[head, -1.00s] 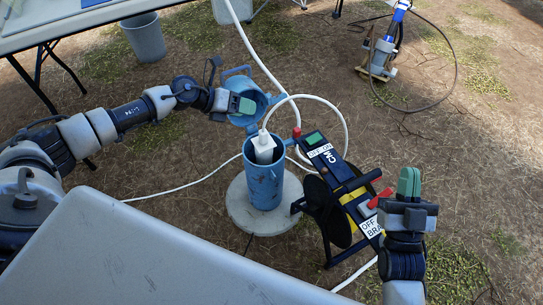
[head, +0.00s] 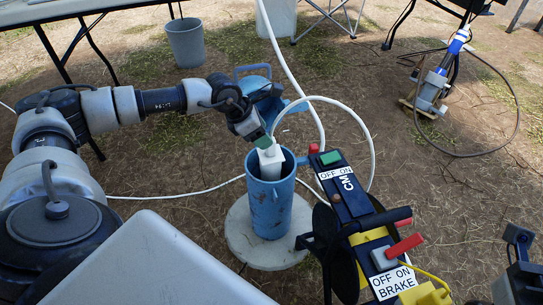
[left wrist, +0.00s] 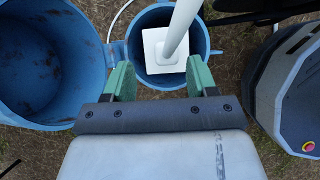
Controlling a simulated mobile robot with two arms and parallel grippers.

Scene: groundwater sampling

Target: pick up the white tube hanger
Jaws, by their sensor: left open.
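The white tube hanger (head: 270,162) is a white block at the mouth of the blue well pipe (head: 268,208), with a white tube running up from it. In the left wrist view the hanger (left wrist: 160,46) is a pale square inside the pipe's rim. My left gripper (head: 262,141) is right at the hanger's top in the head view. In the left wrist view its green fingers (left wrist: 161,80) are open and apart, with the hanger just beyond the gap. My right arm's dark end (head: 518,250) is at the lower right edge; its fingertips cannot be made out.
The pipe's open blue lid (head: 262,88) is just behind the pipe. A reel with a control box (head: 340,185) stands close on the right. The pipe rises from a round concrete pad (head: 239,240). A grey bucket (head: 186,43) and a table (head: 60,14) are farther back.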

